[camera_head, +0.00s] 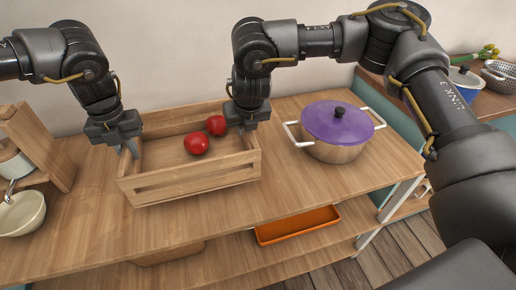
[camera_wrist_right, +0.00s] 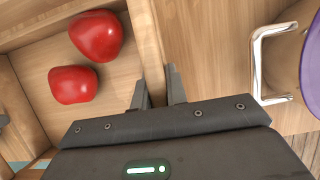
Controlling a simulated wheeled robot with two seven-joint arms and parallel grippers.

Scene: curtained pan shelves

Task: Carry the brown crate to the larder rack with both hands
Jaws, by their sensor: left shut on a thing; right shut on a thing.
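The brown crate (camera_head: 190,181) is a slatted wooden box on the wooden shelf top, with two red apples or tomatoes (camera_head: 197,143) inside. My left gripper (camera_head: 130,150) is shut on the crate's left end wall. My right gripper (camera_head: 246,126) is shut on its right end wall. In the right wrist view the right fingers (camera_wrist_right: 158,88) straddle the crate's wall (camera_wrist_right: 146,45), and the two red items (camera_wrist_right: 96,36) lie on the crate floor. I cannot tell whether the crate touches the shelf top along its whole base.
A pot with a purple lid (camera_head: 337,122) stands close to the crate's right; its handle (camera_wrist_right: 262,60) shows in the right wrist view. A cream bowl (camera_head: 22,212) and wooden stand (camera_head: 38,145) are at left. An orange tray (camera_head: 298,225) lies on the lower shelf. Bare wood lies in front.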

